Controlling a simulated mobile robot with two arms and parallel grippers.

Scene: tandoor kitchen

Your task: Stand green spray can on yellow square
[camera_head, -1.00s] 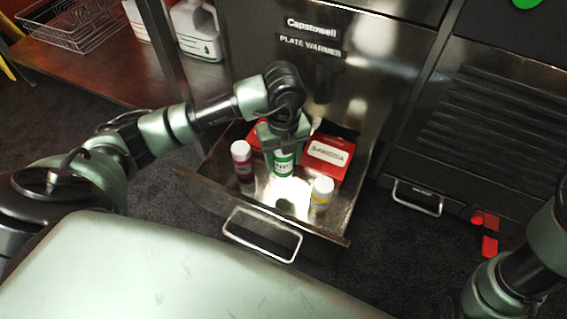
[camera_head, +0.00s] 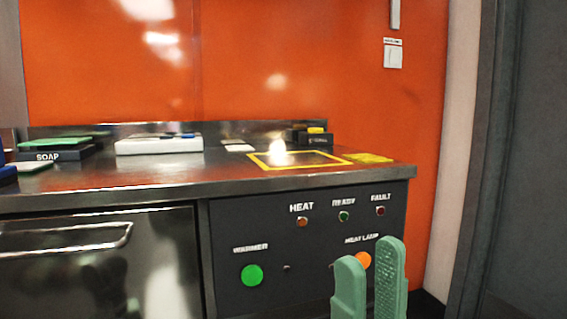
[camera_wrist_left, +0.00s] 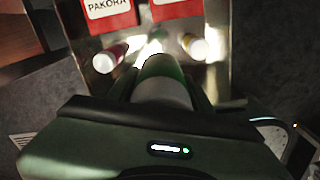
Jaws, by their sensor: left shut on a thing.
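The yellow square (camera_head: 300,160) is an outline on the steel counter top, in the head view. A bright patch lies at its back edge, and no can stands in it. The green spray can (camera_wrist_left: 161,68) shows in the left wrist view, foreshortened, with a pale end toward the camera. My left gripper (camera_wrist_left: 163,98) is shut on the can above the drawer; the gap under the can cannot be judged. My right gripper (camera_head: 370,262) shows in the head view in front of the counter's panel, its two green fingers apart with nothing between them.
On the counter stand a soap box (camera_head: 55,153), a white case (camera_head: 160,145), a black-and-yellow box (camera_head: 313,137) and a yellow cloth-like item (camera_head: 368,158). In the drawer are red boxes (camera_wrist_left: 107,12), a dark red bottle (camera_wrist_left: 108,60) and a yellow-labelled bottle (camera_wrist_left: 195,46).

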